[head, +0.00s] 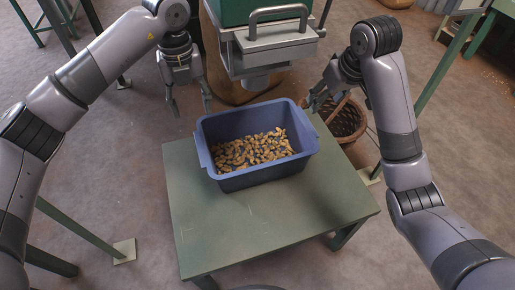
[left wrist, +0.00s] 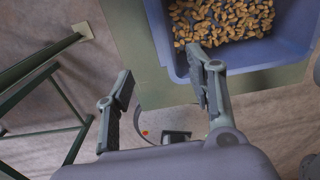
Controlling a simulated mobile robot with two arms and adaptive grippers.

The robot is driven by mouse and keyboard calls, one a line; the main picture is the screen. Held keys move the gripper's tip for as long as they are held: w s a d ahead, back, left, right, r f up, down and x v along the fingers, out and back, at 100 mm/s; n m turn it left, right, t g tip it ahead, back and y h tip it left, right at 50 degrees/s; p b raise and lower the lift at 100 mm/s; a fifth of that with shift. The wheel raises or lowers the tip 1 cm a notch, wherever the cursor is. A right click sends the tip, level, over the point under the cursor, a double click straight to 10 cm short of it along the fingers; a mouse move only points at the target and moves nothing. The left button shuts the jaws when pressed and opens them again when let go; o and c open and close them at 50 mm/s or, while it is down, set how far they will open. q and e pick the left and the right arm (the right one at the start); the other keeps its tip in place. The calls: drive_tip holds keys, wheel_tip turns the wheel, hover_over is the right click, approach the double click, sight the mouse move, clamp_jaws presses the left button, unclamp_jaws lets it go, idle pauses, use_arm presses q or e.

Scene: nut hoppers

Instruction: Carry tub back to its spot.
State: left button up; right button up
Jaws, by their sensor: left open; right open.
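A blue tub (head: 258,180) with brown nuts in its bottom stands on a low green table (head: 215,232), below the chute of a hopper. My left gripper (head: 190,110) is open and empty, just beyond the tub's left far corner. In the left wrist view its open fingers (left wrist: 160,85) show, one finger overlapping the edge of the tub (left wrist: 255,58); I cannot tell if they touch. My right gripper (head: 318,100) is open near the tub's right far corner, partly hidden by its own arm. I cannot tell whether it touches the tub.
The hopper's metal chute (head: 265,65) with a handle hangs over the tub's far side. A wicker basket (head: 345,120) stands on the floor behind the table at right. Green metal legs (head: 85,230) stand at left. The table's front is clear.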

sight(202, 148)
use_arm(q)
wheel_tip(202, 148, down, 17)
drive_tip(key=shift+f, duration=0.2)
use_arm(e)
drive_tip(key=x, duration=1.7)
drive_tip(key=shift+w+f, duration=0.15)
drive_tip(key=shift+f, duration=0.1)
use_arm(q)
clamp_jaws()
use_arm(e)
clamp_jaws()
drive_tip(key=shift+r, duration=0.1)
